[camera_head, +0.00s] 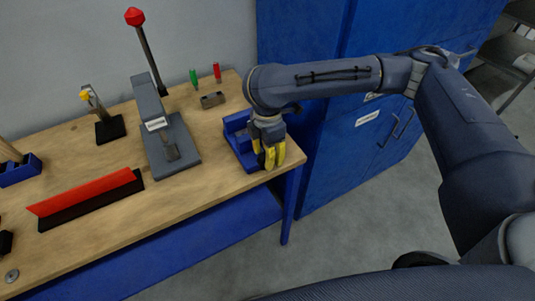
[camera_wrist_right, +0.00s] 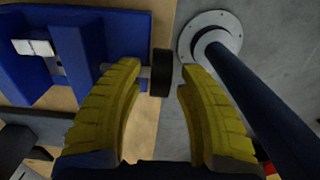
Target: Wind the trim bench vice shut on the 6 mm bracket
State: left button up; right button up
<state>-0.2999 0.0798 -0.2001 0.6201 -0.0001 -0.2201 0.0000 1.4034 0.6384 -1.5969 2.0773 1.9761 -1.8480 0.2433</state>
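The blue trim bench vice (camera_head: 237,141) sits at the right end of the wooden bench. In the right wrist view its blue body (camera_wrist_right: 83,50) fills the upper left, with a small pale piece (camera_wrist_right: 33,48) at its far side; I cannot tell if this is the bracket. A grey screw ends in a black round handle (camera_wrist_right: 161,73). My right gripper (camera_head: 268,164) points down at the vice's front right side. In the wrist view its yellow fingers (camera_wrist_right: 160,75) are open, with the handle between the tips and a visible gap on the right. My left gripper is out of view.
A grey lever press (camera_head: 170,140) with a red knob stands left of the vice. Green (camera_head: 193,78) and red (camera_head: 217,72) tools stand behind it. A red strip (camera_head: 85,192) lies further left. Blue cabinets (camera_head: 350,130) stand right of the bench.

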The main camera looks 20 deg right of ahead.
grip_shut()
jog(key=shift+d, duration=0.1)
jog(key=y, duration=0.3)
jog(key=shift+w+d+f+g+y, duration=0.1)
jog(key=shift+d+f+g+y, duration=0.05)
jog(key=shift+d+g+y, duration=0.2)
jog(key=shift+d+f+g+y, duration=0.1)
jog(key=shift+g+y, duration=0.1)
jog(key=shift+y, duration=0.55)
jog(key=shift+d+g+y, duration=0.1)
jog(key=shift+g+y, duration=0.05)
jog(key=shift+y, duration=0.55)
jog(key=shift+o, duration=0.8)
grip_release()
